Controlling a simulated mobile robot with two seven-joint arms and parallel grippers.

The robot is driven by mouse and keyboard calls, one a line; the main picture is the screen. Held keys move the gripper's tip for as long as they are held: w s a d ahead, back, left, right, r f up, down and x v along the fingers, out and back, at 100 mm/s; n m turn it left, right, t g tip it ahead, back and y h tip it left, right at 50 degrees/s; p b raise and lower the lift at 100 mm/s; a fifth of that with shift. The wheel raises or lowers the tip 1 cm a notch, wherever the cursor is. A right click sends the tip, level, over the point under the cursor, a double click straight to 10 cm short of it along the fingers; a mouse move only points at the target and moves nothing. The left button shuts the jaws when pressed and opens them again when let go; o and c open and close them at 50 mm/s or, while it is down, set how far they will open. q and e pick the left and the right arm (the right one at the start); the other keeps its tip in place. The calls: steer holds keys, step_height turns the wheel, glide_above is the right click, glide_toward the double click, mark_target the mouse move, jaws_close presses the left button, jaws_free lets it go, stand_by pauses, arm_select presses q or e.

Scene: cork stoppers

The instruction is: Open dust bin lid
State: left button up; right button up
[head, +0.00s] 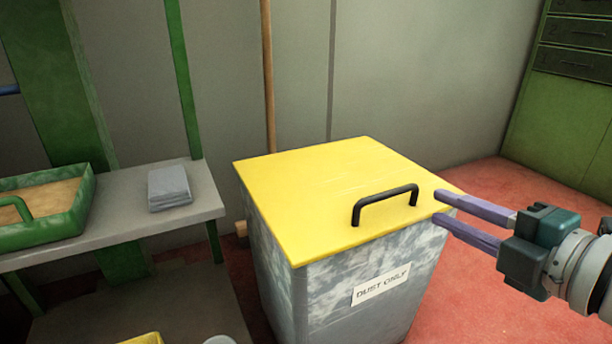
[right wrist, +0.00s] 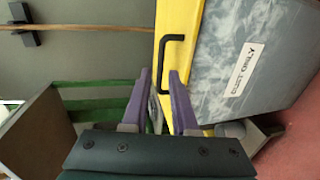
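The dust bin (head: 345,290) is a grey, streaked box with a "DUST ONLY" label on its front. Its flat yellow lid (head: 310,185) lies shut on top. A black bar handle (head: 385,203) stands near the lid's front right edge. My right gripper (head: 437,206) comes in from the right with its two purple fingers apart and empty. Its tips are by the lid's right edge, just right of the handle and seemingly apart from it. In the right wrist view the handle (right wrist: 166,62) shows ahead of the open fingers (right wrist: 158,78). My left gripper is not in view.
A grey bench (head: 205,205) at left carries a green tray (head: 75,225) and a folded grey cloth (head: 169,187). A wooden pole (head: 268,80) leans on the wall behind the bin. A green cabinet (head: 560,120) stands at back right. Red floor (head: 470,280) is clear right of the bin.

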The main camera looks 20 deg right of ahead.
mark_target(398, 194)
steer(key=x, duration=0.2)
steer(key=b+x, duration=0.1)
steer(key=x, duration=0.2)
steer(key=a+x, duration=0.1)
steer(key=x, duration=0.2)
steer(key=shift+w+f+b, duration=0.1)
steer(key=shift+f+b, duration=0.1)
steer(key=shift+b, duration=0.1)
steer(key=shift+w+f, duration=0.15)
steer(key=shift+w, duration=0.45)
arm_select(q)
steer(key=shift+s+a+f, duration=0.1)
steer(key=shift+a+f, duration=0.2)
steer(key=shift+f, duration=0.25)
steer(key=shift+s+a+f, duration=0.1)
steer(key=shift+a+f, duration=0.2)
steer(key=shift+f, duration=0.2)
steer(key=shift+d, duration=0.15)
arm_select(e)
jaws_close()
